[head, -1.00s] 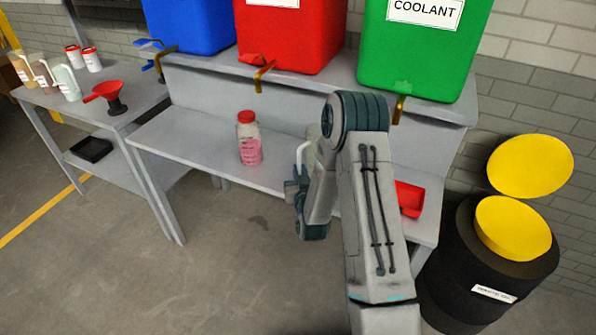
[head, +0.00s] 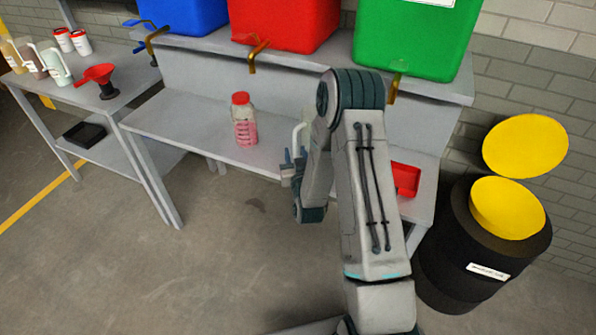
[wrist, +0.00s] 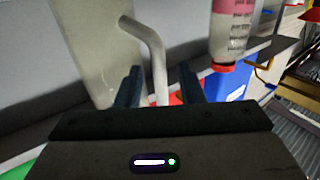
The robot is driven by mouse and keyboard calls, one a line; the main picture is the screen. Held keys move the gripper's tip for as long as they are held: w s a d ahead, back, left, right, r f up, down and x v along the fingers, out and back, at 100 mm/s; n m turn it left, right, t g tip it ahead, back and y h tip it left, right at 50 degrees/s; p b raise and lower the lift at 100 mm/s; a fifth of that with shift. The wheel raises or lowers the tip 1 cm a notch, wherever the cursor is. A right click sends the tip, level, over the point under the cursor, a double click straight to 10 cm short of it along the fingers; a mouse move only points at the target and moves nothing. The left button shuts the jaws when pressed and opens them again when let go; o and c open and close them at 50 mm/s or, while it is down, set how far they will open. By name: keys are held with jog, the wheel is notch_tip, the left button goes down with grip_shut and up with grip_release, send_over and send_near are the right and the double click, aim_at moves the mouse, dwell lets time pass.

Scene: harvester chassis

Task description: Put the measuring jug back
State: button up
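The measuring jug is a pale, translucent vessel with a white bent handle. In the wrist view the jug (wrist: 90,45) fills the upper left, and its handle (wrist: 157,60) comes down between my two fingers. My gripper (wrist: 160,88) is open, with a visible gap on each side of the handle. In the head view my gripper (head: 288,165) is at the front edge of the grey bench shelf, left of my arm.
A red-capped bottle of pink liquid (head: 244,120) stands on the bench shelf (head: 185,125) left of my gripper. A side table (head: 130,85) holds several jugs and a red funnel (head: 100,76). A black drum (head: 485,255) stands at right.

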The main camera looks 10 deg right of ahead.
jog(key=s+b, duration=0.3)
jog(key=s, duration=0.8)
jog(key=s+r+n+g+y, duration=0.1)
jog(key=s+r+g, duration=0.5)
jog(key=r+g, duration=0.3)
jog(key=s+r+g, duration=0.3)
jog(key=s, duration=0.5)
jog(key=s+r+g, duration=0.3)
jog(key=s, duration=0.6)
jog(key=shift+s+a+r, duration=0.15)
jog(key=shift+a+r, duration=0.15)
jog(key=shift+r, duration=0.05)
